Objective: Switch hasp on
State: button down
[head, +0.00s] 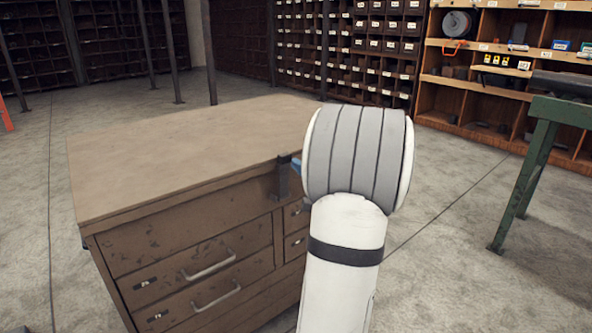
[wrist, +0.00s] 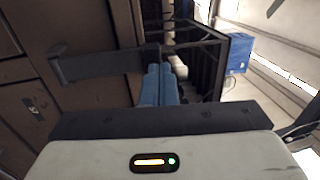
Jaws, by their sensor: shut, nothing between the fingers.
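A dark metal piece, likely the hasp (head: 283,180), stands upright at the top right front corner of the brown cabinet (head: 190,150). In the wrist view the hasp (wrist: 105,65) is a flat dark bar across the cabinet face, its right end close to my fingers. My gripper (wrist: 158,82) has blue fingers shut together with nothing between them. In the head view my gripper (head: 296,164) shows only as a bit of blue just right of the hasp; my white and grey arm hides the rest. I cannot tell whether the fingers touch the hasp.
The cabinet front has drawers with metal handles (head: 209,266) and small dark latches (head: 145,283). Its top is bare. A green metal stand (head: 535,160) is at the right. Shelves with bins (head: 345,45) line the back. The concrete floor between is clear.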

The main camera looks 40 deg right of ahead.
jog(key=s+p, duration=0.2)
jog(key=s, duration=0.9)
jog(key=shift+a+f, duration=0.35)
jog(key=shift+f, duration=0.05)
jog(key=w+a+r+n+g+y+p, duration=0.25)
jog(key=a+g+y+p, duration=0.2)
jog(key=a, duration=0.45)
jog(key=w+a+r+n+g+y+p, duration=0.1)
jog(key=a+r+n+g+y+p, duration=0.3)
jog(key=a, duration=0.6)
jog(key=w+a+r+n+g+y+p, duration=0.1)
jog(key=a+r+n+g+y+p, duration=0.15)
jog(key=a+p, duration=0.5)
jog(key=s+a+r+n+g+h+p, duration=0.35)
jog(key=s+a+g+p, duration=0.25)
jog(key=a, duration=0.4)
jog(key=s+r+n+h+p, duration=0.4)
jog(key=r+n+h+p, duration=0.2)
jog(key=r+p, duration=0.3)
jog(key=shift+s+a+r+p, duration=0.2)
jog(key=shift+r+p, duration=0.2)
jog(key=shift+r, duration=0.25)
